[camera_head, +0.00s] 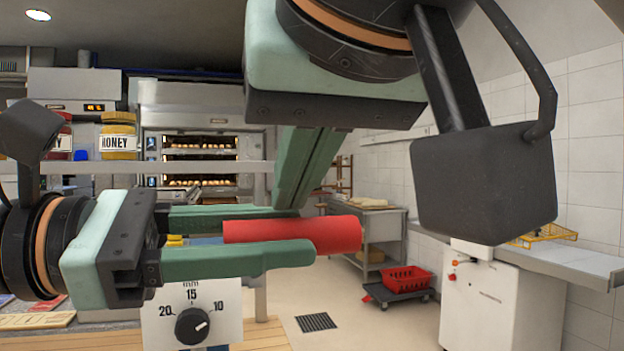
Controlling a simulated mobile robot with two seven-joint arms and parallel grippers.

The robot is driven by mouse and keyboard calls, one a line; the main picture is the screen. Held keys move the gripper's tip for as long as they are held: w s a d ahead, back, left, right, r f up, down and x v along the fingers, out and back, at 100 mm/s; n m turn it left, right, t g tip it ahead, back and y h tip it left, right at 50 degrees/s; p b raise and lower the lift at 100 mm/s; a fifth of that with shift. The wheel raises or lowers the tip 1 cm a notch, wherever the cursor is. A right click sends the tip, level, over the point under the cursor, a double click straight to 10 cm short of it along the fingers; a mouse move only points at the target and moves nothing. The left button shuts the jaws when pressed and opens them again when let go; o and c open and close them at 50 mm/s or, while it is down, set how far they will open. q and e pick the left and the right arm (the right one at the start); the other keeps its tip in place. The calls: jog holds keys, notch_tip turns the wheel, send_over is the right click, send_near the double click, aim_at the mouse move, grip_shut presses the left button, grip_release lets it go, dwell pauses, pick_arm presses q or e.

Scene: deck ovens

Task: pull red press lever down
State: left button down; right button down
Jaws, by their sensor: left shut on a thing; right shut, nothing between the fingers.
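The red press lever (335,234) shows as a red cylinder lying nearly level in the middle of the view. My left gripper (290,236) comes in from the left and is shut on the lever, with one green finger on the far side and one on the near side. The lever's right end sticks out past the fingertips. My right gripper (291,203) hangs from above, its green fingers shut and empty. Its tips are just above and behind the lever; I cannot tell whether they touch my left gripper. The lever's mount is not visible.
A dial panel (175,312) with a black knob is below my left gripper. A honey jar (118,136) stands on a shelf at left. A deck oven (190,120) is behind. A red basket (408,279) sits on a low dolly, and a white cabinet (500,305) stands right.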

pick_arm(q)
jog(key=shift+f, duration=0.1)
pick_arm(e)
jog(key=shift+f, duration=0.1)
pick_arm(q)
jog(key=shift+w, duration=0.1)
pick_arm(e)
jog(key=shift+s+f+t, duration=0.3)
jog(key=shift+s+f, duration=0.1)
jog(key=shift+f, duration=0.35)
pick_arm(q)
jog(key=shift+a+r, duration=0.15)
jog(key=shift+r, duration=0.05)
pick_arm(e)
jog(key=shift+s+f, duration=0.1)
jog(key=shift+f, duration=0.1)
pick_arm(q)
jog(key=c, duration=0.5)
grip_release()
jog(key=shift+r, duration=0.1)
jog(key=shift+c, duration=0.2)
pick_arm(e)
jog(key=shift+d, duration=0.1)
jog(key=shift+r, duration=0.1)
